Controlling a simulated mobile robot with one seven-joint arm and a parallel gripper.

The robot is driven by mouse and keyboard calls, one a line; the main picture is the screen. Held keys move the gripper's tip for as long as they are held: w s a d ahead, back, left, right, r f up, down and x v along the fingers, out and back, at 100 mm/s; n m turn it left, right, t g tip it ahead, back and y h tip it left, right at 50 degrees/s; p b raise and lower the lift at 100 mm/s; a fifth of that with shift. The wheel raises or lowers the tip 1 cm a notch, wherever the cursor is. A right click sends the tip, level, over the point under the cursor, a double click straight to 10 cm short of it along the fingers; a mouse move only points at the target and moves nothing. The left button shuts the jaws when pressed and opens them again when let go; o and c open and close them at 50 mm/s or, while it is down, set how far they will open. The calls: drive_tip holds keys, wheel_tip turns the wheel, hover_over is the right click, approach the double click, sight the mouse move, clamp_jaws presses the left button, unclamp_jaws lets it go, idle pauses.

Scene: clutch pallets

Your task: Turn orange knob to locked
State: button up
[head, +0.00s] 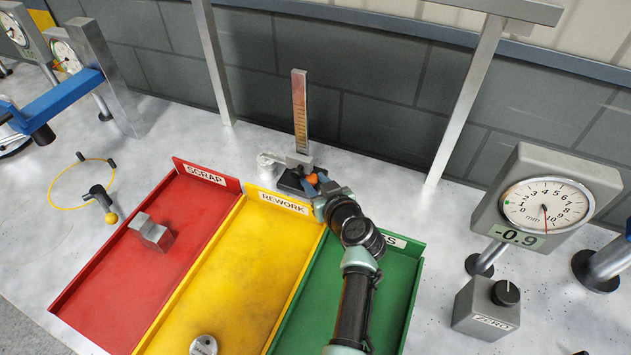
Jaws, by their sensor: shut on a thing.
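The orange knob (311,179) is a small piece on the height gauge, low beside the upright scale (300,110) and just behind the yellow and green trays. My gripper (317,187) is at the knob, reaching in from the lower right. It is shut on the knob, though the fingers are small and partly hidden by my wrist. The gauge's dark base (290,183) shows to the left of the knob. I cannot tell the knob's angle or any lock mark.
Red SCRAP (75,290), yellow REWORK (185,318) and green (400,325) trays lie in front. A grey block (151,233) sits in the red tray, a metal cylinder (204,345) in the yellow. A dial gauge (547,206) and ZERO box (487,308) stand right. Metal posts stand behind.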

clamp_jaws()
drive_tip(key=shift+s+a+m+h+p, duration=0.15)
drive_tip(key=shift+m+h+p, duration=0.15)
drive_tip(key=shift+p, duration=0.2)
drive_tip(key=shift+m+t+h, duration=0.3)
drive_tip(key=shift+m+h, duration=0.1)
drive_tip(key=shift+h, duration=0.1)
drive_tip(key=o, duration=1)
unclamp_jaws()
drive_tip(key=v, duration=1.2)
drive_tip(key=shift+s+r, duration=0.15)
drive_tip(key=shift+s, duration=0.2)
